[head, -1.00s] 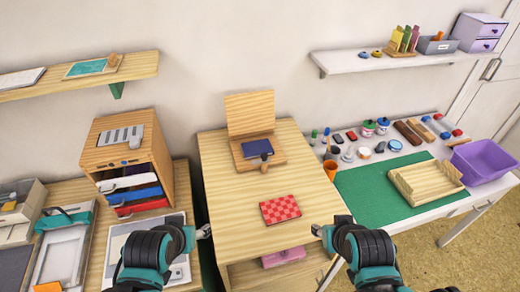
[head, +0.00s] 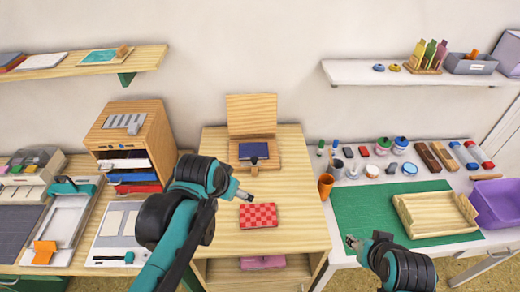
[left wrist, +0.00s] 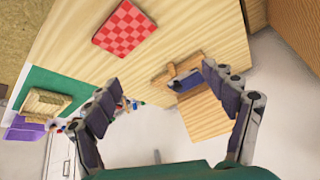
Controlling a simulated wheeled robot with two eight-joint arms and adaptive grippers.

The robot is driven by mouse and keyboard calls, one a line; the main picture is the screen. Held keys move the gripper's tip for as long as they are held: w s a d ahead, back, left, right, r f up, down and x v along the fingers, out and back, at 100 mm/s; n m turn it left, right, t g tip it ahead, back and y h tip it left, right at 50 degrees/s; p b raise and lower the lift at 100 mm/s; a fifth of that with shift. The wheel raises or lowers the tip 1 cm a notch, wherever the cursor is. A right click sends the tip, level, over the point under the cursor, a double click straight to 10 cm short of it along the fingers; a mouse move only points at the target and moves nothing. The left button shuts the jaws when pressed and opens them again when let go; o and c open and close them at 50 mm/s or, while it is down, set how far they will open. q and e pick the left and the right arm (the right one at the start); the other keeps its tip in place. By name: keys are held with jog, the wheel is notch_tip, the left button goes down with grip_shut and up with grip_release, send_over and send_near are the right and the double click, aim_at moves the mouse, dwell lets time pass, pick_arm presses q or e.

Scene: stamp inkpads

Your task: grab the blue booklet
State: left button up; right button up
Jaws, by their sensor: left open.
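The blue booklet (head: 257,151) lies in an open wooden box (head: 244,165) with its lid raised, on the middle desk by the wall. A stamp-like piece with a dark top (head: 254,161) stands at its front edge and covers part of it. My left gripper (head: 243,194) is over the desk, in front of the box and apart from the booklet. In the left wrist view, the left gripper (left wrist: 160,80) has its fingers spread and empty, with the booklet (left wrist: 188,83) beyond them. My right gripper (head: 353,242) is near the green mat's front edge; its jaws are too small to judge.
A red checkered booklet (head: 258,215) lies on the desk in front of the box. A wooden cabinet (head: 112,140) with drawers stands left. The green mat (head: 360,215), a wooden tray (head: 401,214) and a purple bin (head: 500,200) are right. Several inkpads and jars line the back.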

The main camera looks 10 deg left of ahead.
pick_arm(q)
jog(key=w+r+m+g+p, duration=0.2)
jog(key=w+r+m, duration=0.15)
jog(key=w, duration=0.65)
jog(key=m+g+h+p, duration=0.1)
jog(key=m+g+p, duration=0.3)
jog(key=m, duration=0.5)
send_over(253, 150)
notch_tip(253, 150, down, 9)
jog(key=shift+s+a+f+h, duration=0.1)
jog(key=shift+a+f+h, duration=0.05)
jog(key=shift+f, duration=0.3)
jog(key=shift+a+f+h, duration=0.15)
jog(key=shift+f, duration=0.3)
jog(key=f, duration=0.5)
jog(key=f+b, duration=0.1)
jog(key=f, duration=0.1)
jog(key=shift+d+f, duration=0.15)
jog(key=shift+d, duration=0.1)
jog(key=shift+c, duration=0.3)
jog(key=c, duration=0.9)
